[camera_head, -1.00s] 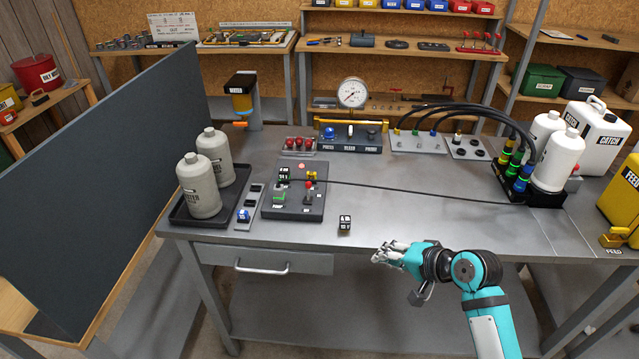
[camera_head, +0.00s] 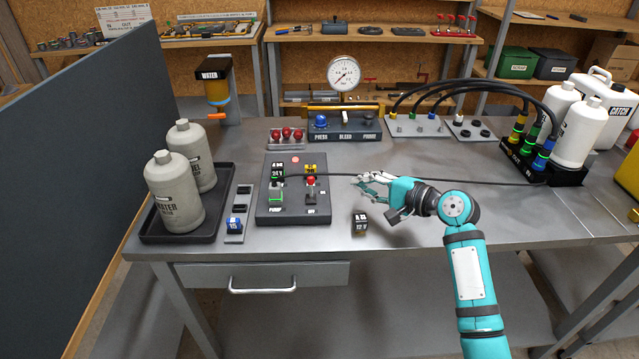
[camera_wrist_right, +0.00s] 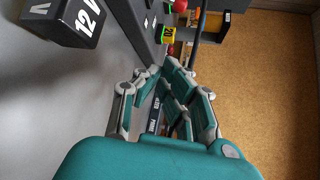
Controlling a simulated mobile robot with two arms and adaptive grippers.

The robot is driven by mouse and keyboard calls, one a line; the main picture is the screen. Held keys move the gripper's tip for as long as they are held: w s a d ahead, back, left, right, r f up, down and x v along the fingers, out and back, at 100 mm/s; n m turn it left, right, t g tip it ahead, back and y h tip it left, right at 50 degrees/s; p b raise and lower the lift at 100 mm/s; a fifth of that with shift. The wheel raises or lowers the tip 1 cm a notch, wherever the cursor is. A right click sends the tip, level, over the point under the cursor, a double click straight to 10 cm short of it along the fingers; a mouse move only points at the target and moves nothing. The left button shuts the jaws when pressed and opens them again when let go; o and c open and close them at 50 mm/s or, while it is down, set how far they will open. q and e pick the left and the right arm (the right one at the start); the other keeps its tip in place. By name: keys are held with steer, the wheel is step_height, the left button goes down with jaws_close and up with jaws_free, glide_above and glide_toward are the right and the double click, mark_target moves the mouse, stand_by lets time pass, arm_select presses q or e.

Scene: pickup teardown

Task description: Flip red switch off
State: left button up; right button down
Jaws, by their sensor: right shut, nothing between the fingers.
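The red-topped switch (camera_head: 311,181) stands upright on the right part of the dark control panel (camera_head: 258,213) on the bench. My right gripper (camera_head: 361,184) is shut and empty, above the bench to the right of the panel and apart from the switch. In the right wrist view its fingers (camera_wrist_right: 164,80) point toward the panel, where a red knob (camera_wrist_right: 180,5) shows at the top edge. My left gripper is out of view.
A small dark block (camera_head: 360,222) lies in front of my right gripper; in the wrist view it reads 12 V (camera_wrist_right: 72,24). A black cable (camera_head: 425,180) runs across the bench behind the gripper. Water bottles (camera_head: 175,195) stand in a tray (camera_head: 190,236) at left.

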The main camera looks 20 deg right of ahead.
mark_target(326, 192)
steer(key=shift+s+d+r, duration=0.1)
steer(key=shift+s+r, duration=0.05)
steer(key=shift+s, duration=0.05)
steer(key=x, duration=0.9)
steer(key=shift+w+p, duration=0.25)
steer(key=shift+p, duration=0.15)
steer(key=s+a+p, duration=0.1)
steer(key=s+a+r, duration=0.1)
steer(key=shift+a+p, duration=0.4)
steer(key=shift+s+a+r, duration=0.1)
steer(key=shift+s+a, duration=0.05)
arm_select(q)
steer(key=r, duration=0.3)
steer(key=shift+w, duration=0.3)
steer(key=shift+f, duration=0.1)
arm_select(e)
steer(key=shift+b, duration=0.3)
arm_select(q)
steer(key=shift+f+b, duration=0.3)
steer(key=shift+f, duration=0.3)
arm_select(e)
steer(key=shift+t, duration=0.3)
